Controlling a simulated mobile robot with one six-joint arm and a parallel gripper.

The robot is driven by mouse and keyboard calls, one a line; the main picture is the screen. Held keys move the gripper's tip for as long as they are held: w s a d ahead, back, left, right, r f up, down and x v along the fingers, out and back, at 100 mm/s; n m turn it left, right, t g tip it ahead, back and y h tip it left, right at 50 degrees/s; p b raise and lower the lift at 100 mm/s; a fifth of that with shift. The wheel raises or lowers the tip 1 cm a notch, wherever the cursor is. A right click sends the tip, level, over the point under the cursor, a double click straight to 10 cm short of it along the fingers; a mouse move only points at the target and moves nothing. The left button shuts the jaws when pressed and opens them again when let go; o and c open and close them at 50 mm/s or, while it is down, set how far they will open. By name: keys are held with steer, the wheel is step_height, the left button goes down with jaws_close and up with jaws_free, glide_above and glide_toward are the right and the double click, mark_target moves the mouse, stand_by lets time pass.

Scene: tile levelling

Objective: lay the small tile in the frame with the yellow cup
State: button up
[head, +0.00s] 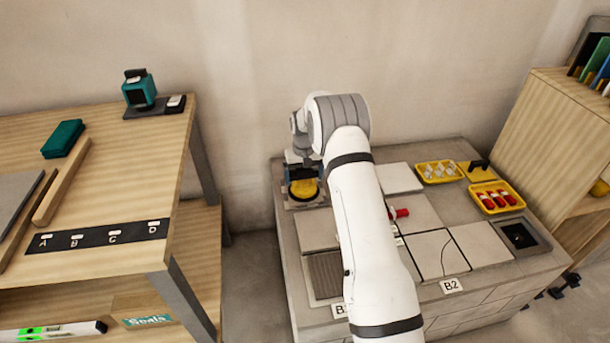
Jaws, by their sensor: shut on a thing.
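My gripper (302,170) is at the back left of the tiled block, partly hidden behind my arm. It is shut on the yellow cup (304,190), a round yellow disc just below the jaws. A small grey piece shows under and around the cup; it may be the small tile, but I cannot tell if the cup touches it. A dark square frame (535,242) with a black inside lies at the block's right end. A ribbed grey recess (325,274) is at the front left of the block.
Large pale tiles (470,243) cover much of the block; a red-handled thing (400,213) lies on them. Yellow trays (418,169) with white and red pieces stand at the back right. A wooden bench (100,262) is on the left, a wooden shelf (535,140) on the right.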

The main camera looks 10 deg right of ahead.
steer(key=o, duration=0.7)
step_height(320, 180, up, 8)
steer(key=shift+p, duration=0.95)
steer(key=s+r+t+p, duration=0.1)
steer(key=s+r+p, duration=0.55)
steer(key=r, duration=0.75)
steer(key=s+r+p, duration=0.3)
steer(key=s+r, duration=0.6)
steer(key=r, duration=0.4)
steer(key=s+r+p, duration=0.5)
steer(key=s+r, duration=0.1)
steer(key=s, duration=0.7)
steer(key=s+r+t+p, duration=0.1)
steer(key=s+r+p, duration=0.5)
steer(key=s, duration=0.8)
steer(key=shift+s+d+r+t, duration=0.15)
steer(key=shift+d+r+t, duration=0.15)
steer(key=shift+r, duration=0.3)
